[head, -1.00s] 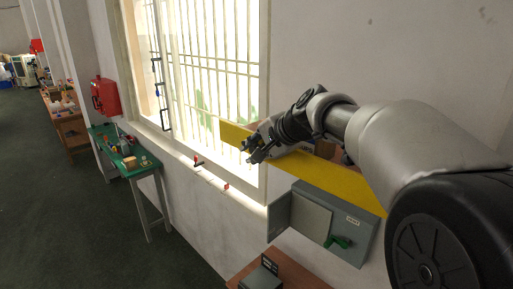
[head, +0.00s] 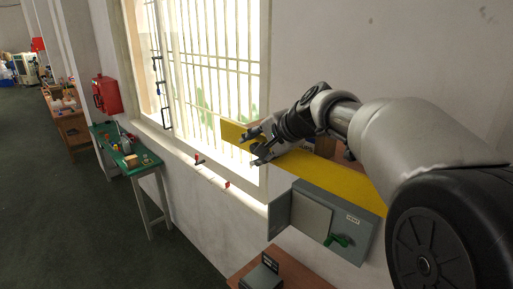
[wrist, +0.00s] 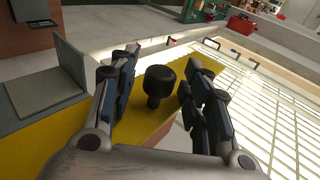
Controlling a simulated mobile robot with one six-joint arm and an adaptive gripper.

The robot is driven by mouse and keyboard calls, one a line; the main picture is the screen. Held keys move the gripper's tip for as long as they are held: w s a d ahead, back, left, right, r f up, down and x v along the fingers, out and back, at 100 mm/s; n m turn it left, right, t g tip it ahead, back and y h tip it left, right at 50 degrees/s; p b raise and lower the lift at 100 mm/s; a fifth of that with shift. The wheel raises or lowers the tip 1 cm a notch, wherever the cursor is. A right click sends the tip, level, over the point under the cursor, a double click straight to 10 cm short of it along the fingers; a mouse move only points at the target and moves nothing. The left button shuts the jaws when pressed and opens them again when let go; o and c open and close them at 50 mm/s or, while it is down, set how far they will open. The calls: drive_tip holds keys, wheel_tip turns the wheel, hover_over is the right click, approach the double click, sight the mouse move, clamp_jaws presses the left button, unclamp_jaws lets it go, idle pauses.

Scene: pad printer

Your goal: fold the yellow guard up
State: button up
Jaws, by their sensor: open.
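The yellow guard (head: 340,178) is a long flat bar running along the wall beside the window, above the grey box. In the wrist view the yellow guard (wrist: 48,147) fills the lower left and reaches up to the right. A black round knob (wrist: 158,84) stands on it. My gripper (head: 255,147) is over the guard's left end; in the wrist view my gripper (wrist: 158,82) is open, with one finger on each side of the knob. I cannot tell whether the fingers touch the knob.
A grey box (head: 357,226) with an open door and green handle is on the wall below the guard. A barred window (head: 215,75) is to the left. A green bench (head: 140,170) stands farther left. A brown table (head: 300,279) is at the bottom.

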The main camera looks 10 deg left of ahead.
drive_tip(key=v, duration=1.2)
drive_tip(key=s+d+f+n+h+b, duration=0.2)
drive_tip(key=s+d+f+b, duration=0.4)
drive_tip(key=f, duration=0.9)
drive_tip(key=s+d+f+n+g+h+b, duration=0.1)
drive_tip(key=s+d+f+n+h+b, duration=0.2)
drive_tip(key=s+d+f+b, duration=0.3)
drive_tip(key=s+d+f+n+g+h+b, duration=0.1)
drive_tip(key=s+d+f+b, duration=0.5)
drive_tip(key=s+f+b, duration=0.8)
drive_tip(key=s+f+n+h, duration=0.1)
drive_tip(key=s+f+n, duration=0.1)
drive_tip(key=s+f, duration=0.4)
wheel_tip(320, 180, down, 6)
drive_tip(key=shift+r, duration=0.25)
drive_tip(key=shift+g, duration=0.3)
